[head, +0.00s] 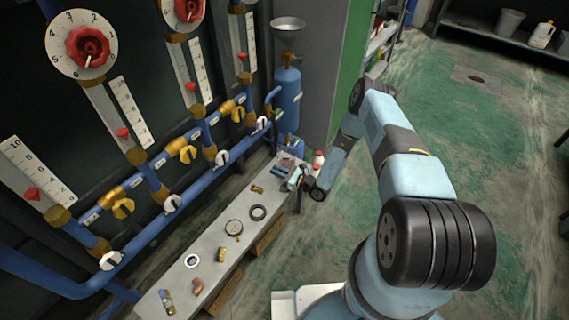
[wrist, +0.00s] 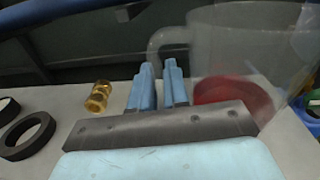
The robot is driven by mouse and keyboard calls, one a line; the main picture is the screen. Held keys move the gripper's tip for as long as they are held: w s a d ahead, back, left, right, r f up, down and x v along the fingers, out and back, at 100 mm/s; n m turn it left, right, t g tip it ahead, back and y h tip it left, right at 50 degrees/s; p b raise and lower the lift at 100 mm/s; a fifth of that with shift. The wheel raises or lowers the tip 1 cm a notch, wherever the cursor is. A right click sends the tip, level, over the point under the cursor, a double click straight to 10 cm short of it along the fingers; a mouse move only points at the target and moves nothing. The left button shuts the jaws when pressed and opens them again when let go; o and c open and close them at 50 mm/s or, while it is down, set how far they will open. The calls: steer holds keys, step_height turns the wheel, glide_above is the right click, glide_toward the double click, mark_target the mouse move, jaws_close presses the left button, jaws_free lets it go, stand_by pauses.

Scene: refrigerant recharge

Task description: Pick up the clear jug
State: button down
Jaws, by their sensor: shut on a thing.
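The clear jug (wrist: 240,50) stands large at the right of the wrist view, see-through, with a red layer or base (wrist: 232,93) low in it. Its handle (wrist: 157,42) curves left and down to my gripper. My gripper (wrist: 158,70) has its two blue fingers close together, shut on the handle; the exact contact is partly hidden behind the fingers. In the head view my gripper (head: 294,180) is at the far end of the grey bench, where the jug is too small and faint to make out clearly.
A blue cylinder (head: 287,90) stands beyond. The green floor at right is open.

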mark_target(278, 165)
steer(key=shift+r, duration=0.25)
stand_by(0.4)
steer(key=shift+r, duration=1.15)
steer(key=shift+s+d+r, duration=0.1)
steer(key=shift+r, duration=0.25)
steer(key=s+d+r, duration=0.6)
steer(key=s+r, duration=0.3)
steer(key=s, duration=0.2)
steer(key=shift+s+d+r, duration=0.2)
steer(key=shift+s+d, duration=0.2)
